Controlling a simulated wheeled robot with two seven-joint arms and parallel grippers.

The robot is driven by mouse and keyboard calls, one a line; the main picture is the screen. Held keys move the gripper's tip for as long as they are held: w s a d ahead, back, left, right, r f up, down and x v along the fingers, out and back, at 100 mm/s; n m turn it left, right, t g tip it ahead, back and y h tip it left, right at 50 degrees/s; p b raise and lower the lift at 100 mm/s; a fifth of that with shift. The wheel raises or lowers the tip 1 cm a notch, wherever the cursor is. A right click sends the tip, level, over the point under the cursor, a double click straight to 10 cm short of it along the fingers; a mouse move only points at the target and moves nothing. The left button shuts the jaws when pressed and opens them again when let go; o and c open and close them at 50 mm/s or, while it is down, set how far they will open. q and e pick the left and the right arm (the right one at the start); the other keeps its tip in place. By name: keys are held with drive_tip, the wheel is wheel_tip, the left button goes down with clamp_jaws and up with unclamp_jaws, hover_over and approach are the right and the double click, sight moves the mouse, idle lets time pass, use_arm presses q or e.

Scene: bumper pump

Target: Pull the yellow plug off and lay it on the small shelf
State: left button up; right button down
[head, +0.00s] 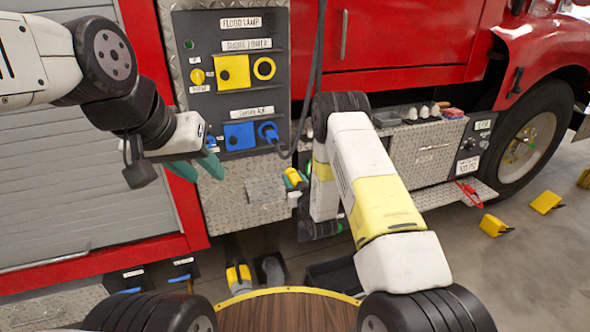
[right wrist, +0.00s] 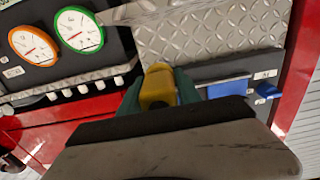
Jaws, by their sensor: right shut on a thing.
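The yellow plug (head: 293,178) is held in my right gripper (head: 296,181), in front of the lower panel and just right of the small shelf. The right wrist view shows the plug (right wrist: 158,88) between the teal fingers of my right gripper (right wrist: 159,97). The small shelf (head: 265,190) is a bare tread-plate ledge under the socket panel. The yellow socket (head: 264,68) shows as a ring with no plug in it, beside its yellow cover (head: 233,72). My left gripper (head: 197,168) is left of the panel, with its teal fingers apart and nothing visible between them.
A blue plug (head: 268,131) with a dark cable sits beside a blue cover (head: 239,136). Gauges (right wrist: 80,30) show in the right wrist view. A side ledge (head: 420,115) holds small items. Yellow chocks (head: 494,225) lie on the floor at right.

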drive_tip(key=w, duration=0.2)
drive_tip(key=w+a+f, duration=0.1)
drive_tip(key=w, duration=0.2)
drive_tip(key=w+a+f, duration=0.1)
drive_tip(key=w, duration=0.1)
drive_tip(key=shift+w+a+f, duration=0.1)
drive_tip(key=shift+w+a, duration=0.15)
drive_tip(key=shift+s+f, duration=0.1)
drive_tip(key=shift+f, duration=1.65)
drive_tip(key=c, duration=0.7)
unclamp_jaws()
drive_tip(key=shift+c, duration=0.2)
drive_tip(key=shift+d, duration=0.1)
